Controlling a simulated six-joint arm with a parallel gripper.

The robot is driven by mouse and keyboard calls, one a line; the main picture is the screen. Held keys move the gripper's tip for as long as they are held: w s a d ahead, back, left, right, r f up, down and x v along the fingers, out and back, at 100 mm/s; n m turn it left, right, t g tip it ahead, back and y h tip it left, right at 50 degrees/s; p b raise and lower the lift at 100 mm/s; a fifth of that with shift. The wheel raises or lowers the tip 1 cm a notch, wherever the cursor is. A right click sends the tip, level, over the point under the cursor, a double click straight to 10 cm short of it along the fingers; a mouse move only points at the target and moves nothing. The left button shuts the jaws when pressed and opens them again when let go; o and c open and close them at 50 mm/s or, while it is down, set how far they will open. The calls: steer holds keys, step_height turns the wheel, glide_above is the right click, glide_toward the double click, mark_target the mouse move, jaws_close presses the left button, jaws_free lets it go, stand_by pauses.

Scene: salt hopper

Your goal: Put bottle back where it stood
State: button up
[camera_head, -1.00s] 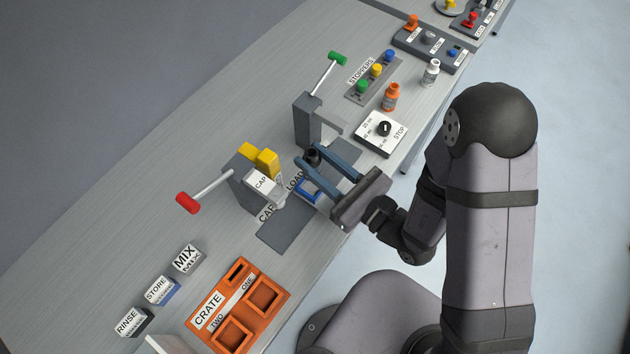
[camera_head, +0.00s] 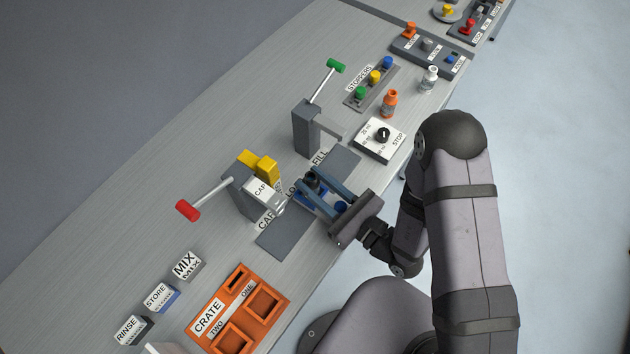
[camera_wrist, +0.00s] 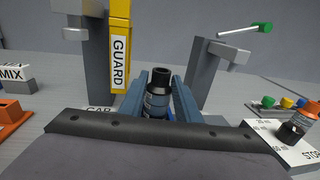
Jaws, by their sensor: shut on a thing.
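A dark bottle with a black neck (camera_head: 313,181) is upright between the two blue fingers of my gripper (camera_head: 309,173), which is shut on it. In the wrist view the bottle (camera_wrist: 158,96) stands between the fingers with its open-looking top uppermost. It is at the LOAD spot, between the CAP and FILL stations; a blue piece (camera_head: 307,196) shows around and under the fingers there. Whether the bottle's base touches the surface is hidden by the fingers and my wrist.
The capping post with yellow guard (camera_head: 262,165) and red-handled lever (camera_head: 188,209) is close on the left. The green-handled filling post (camera_head: 305,130) is behind. An orange crate (camera_head: 212,297) stands front left. A dial box (camera_head: 373,147), orange bottle (camera_head: 389,103) and white bottle (camera_head: 429,79) stand right.

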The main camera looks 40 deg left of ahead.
mark_target(318, 188)
steer(key=shift+f, duration=0.15)
steer(key=shift+f, duration=0.3)
steer(key=o, duration=1.1)
steer(key=shift+o, duration=0.2)
steer(key=shift+r, duration=0.1)
steer(key=shift+s+d+b, duration=0.15)
steer(key=shift+d+b, duration=0.75)
steer(key=shift+d, duration=0.8)
steer(key=shift+s+d, duration=0.15)
steer(key=shift+d, duration=0.55)
steer(key=shift+o, duration=0.6)
steer(key=shift+d, duration=0.1)
